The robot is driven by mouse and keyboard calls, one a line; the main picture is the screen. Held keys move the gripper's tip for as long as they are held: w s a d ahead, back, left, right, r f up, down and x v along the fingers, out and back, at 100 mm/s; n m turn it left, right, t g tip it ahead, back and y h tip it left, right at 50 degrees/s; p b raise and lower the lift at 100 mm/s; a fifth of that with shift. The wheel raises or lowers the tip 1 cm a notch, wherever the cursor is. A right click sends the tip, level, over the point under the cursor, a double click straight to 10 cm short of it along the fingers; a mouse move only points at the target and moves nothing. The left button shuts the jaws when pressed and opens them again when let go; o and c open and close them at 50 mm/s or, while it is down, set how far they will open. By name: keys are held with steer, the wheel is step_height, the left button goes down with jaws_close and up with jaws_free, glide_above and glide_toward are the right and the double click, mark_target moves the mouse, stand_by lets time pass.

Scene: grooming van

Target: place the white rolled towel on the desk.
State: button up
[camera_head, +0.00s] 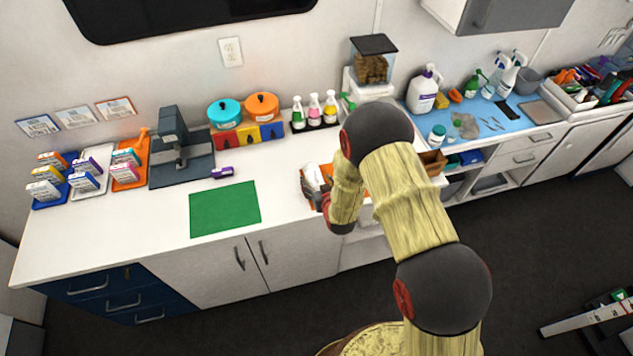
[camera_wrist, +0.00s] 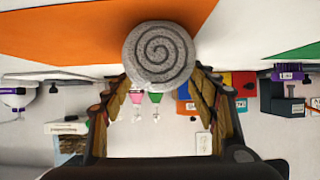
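The white rolled towel (camera_wrist: 160,55) shows its round spiral end to the wrist camera, where it looks light grey. It is by an orange surface (camera_wrist: 60,38); I cannot tell whether it rests on it. In the head view the towel (camera_head: 313,177) is a small white shape over an orange patch, partly hidden by my arm. My gripper (camera_wrist: 160,82) has one finger on each side of the towel, with the tips close against its sides. Whether the fingers press on it is unclear. In the head view my gripper (camera_head: 322,201) is at the counter's front edge. The long white desk (camera_head: 120,225) runs along the wall.
A green mat (camera_head: 225,208) lies left of my gripper. Behind are a bottle rack (camera_head: 314,124), orange (camera_head: 262,106) and teal (camera_head: 224,112) pots, and a grey device (camera_head: 175,140). A wooden box (camera_head: 433,163) stands right of my arm.

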steer(key=shift+o, duration=0.3)
steer(key=shift+r, duration=0.1)
steer(key=shift+s+r, duration=0.15)
steer(key=shift+s, duration=0.05)
steer(key=v, duration=1.1)
steer(key=s+d+r+m+g+h, duration=0.15)
steer(key=d+r, duration=0.35)
steer(key=r, duration=0.7)
steer(key=s+d+r+g+h, duration=0.1)
steer(key=s+d+r, duration=0.3)
steer(key=r, duration=0.7)
steer(key=s+d+r+g, duration=0.1)
steer(key=s+d+r, duration=0.1)
steer(key=s+r, duration=0.2)
steer(key=s+d+r+m+g+h, duration=0.1)
steer(key=s+d+r, duration=0.2)
steer(key=s, duration=0.7)
steer(key=s+d+r+m+g, duration=0.1)
steer(key=s+r, duration=0.3)
steer(key=s, duration=0.4)
steer(key=shift+d+r, duration=0.3)
steer(key=shift+d, duration=0.5)
steer(key=shift+s+g, duration=0.15)
steer(key=shift+g, duration=0.1)
